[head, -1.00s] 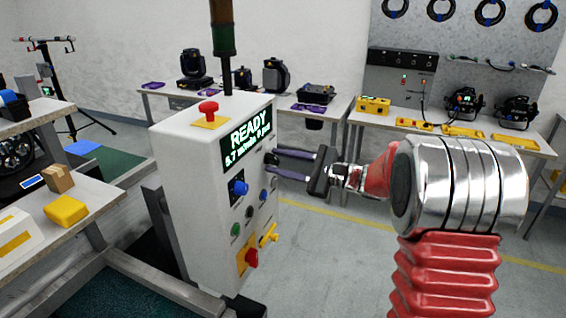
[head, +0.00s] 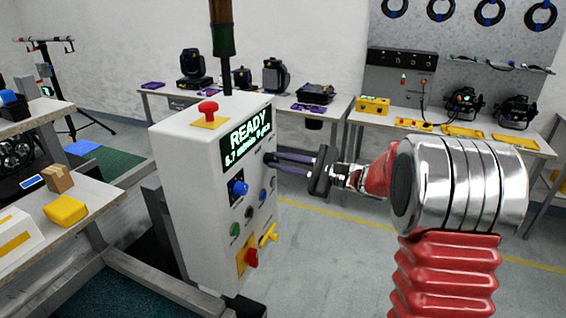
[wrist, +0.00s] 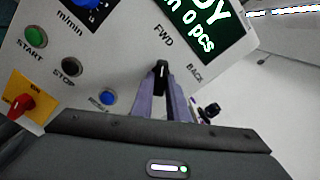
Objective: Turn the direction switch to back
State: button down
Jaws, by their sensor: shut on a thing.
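The direction switch (wrist: 162,69) is a small black knob on the white control box, between the FWD label (wrist: 163,35) and the BACK label (wrist: 195,73) in the wrist view. Its tip points up in that picture, toward FWD. My gripper (wrist: 161,84) is shut on the knob, with one purple finger on each side. In the head view my gripper (head: 272,159) reaches in from the right to the panel's right edge. There its fingertips hide most of the switch.
The box (head: 185,165) has a green READY display (head: 245,138), a red stop button (head: 208,107) on top and a blue knob (head: 239,188). START (wrist: 36,37), STOP (wrist: 71,67) and a blue button (wrist: 108,97) sit left of the switch. Open floor lies right of the box.

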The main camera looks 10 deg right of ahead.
jog(key=shift+a+f, duration=0.1)
jog(key=shift+a, duration=0.05)
jog(key=shift+s+a+m, duration=0.1)
jog(key=shift+m, duration=3.8)
jog(key=shift+s+a+m, duration=0.1)
jog(key=shift+m, duration=3.8)
jog(key=c, duration=2)
grip_release()
jog(key=shift+w, duration=0.1)
jog(key=shift+c, duration=0.2)
jog(key=o, duration=0.3)
jog(key=shift+d, duration=0.1)
